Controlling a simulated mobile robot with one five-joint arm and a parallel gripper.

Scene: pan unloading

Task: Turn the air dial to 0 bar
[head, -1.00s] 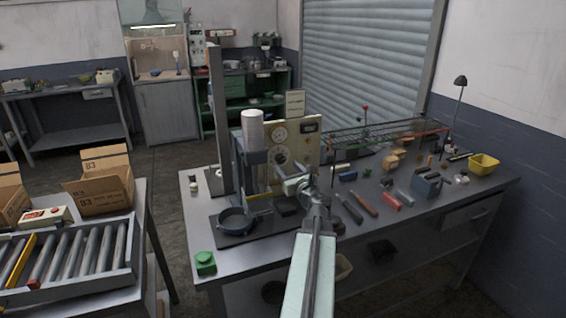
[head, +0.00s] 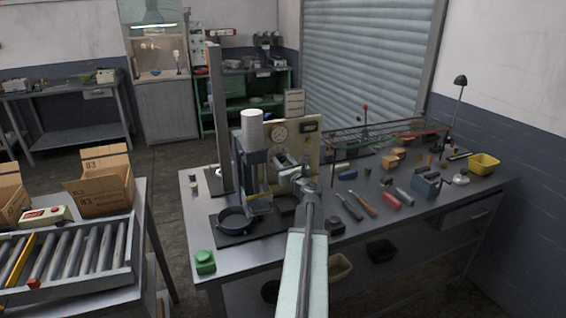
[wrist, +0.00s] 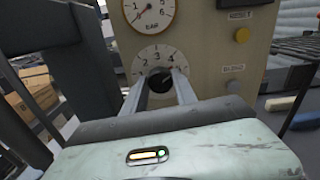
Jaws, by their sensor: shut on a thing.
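The air dial is a dark round knob (wrist: 161,83) in front of a white scale plate (wrist: 158,56) with numbers such as 2, 3 and 4, in the wrist view. My gripper (wrist: 162,84) has its two fingers on either side of the knob, shut on it. Which number the knob points to is hidden. A round pressure gauge (wrist: 150,14) marked bar sits just above; its needle points to the lower left. In the head view my gripper (head: 281,164) reaches the cream panel (head: 311,150) below the gauge (head: 279,134) and covers the dial.
A yellow button (wrist: 242,35) under a reset label and a bleed-like label with a grey button (wrist: 233,87) are right of the dial. A press with a white cylinder (head: 252,126) stands left of the panel. Hand tools and a wire rack (head: 380,134) lie right.

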